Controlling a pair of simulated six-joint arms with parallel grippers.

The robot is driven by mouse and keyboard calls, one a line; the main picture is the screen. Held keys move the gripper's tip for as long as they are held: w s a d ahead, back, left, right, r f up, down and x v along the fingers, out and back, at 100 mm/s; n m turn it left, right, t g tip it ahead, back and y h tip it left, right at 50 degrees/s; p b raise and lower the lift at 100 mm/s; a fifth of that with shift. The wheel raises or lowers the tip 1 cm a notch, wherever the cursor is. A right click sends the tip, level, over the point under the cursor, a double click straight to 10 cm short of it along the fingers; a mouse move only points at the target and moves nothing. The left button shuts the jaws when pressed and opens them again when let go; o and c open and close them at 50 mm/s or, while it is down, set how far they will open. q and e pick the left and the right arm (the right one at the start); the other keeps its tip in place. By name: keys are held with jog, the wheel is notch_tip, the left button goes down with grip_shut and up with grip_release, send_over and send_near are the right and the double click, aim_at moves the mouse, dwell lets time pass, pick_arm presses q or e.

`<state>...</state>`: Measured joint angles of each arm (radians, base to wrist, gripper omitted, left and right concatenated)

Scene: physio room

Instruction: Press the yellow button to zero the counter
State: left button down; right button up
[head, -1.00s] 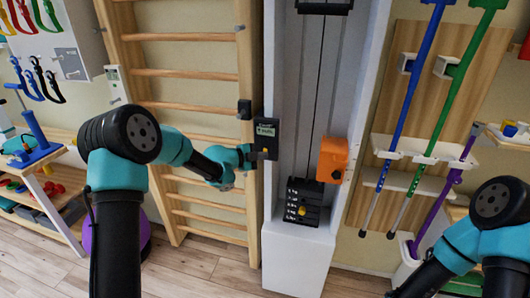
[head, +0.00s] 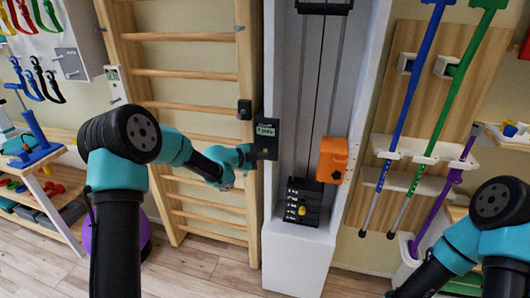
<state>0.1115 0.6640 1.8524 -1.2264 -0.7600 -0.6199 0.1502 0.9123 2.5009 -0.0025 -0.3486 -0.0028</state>
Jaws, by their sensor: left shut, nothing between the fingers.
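The counter (head: 266,133) is a small dark box with a pale green display, fixed on the left edge of the white weight column. I cannot make out a yellow button on it; the display digits are too small to read. My left gripper (head: 257,154) is shut and empty, its tips at the lower part of the counter. I cannot tell whether they touch it. My right arm shows at the lower right, but its gripper is out of view.
The white column (head: 293,258) holds a black weight stack (head: 296,196) with a yellow knob (head: 302,210), and an orange box (head: 333,158) at its right. Wooden wall bars (head: 196,139) stand behind my left arm. A pole rack (head: 428,100) hangs at right.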

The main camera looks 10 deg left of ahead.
pick_arm(q)
jog(key=shift+w, duration=0.15)
jog(key=shift+w, duration=0.3)
jog(key=shift+w, duration=0.45)
dwell(1.1)
jog(key=shift+s, duration=0.9)
jog(key=s, duration=0.5)
dwell(0.6)
dwell(0.4)
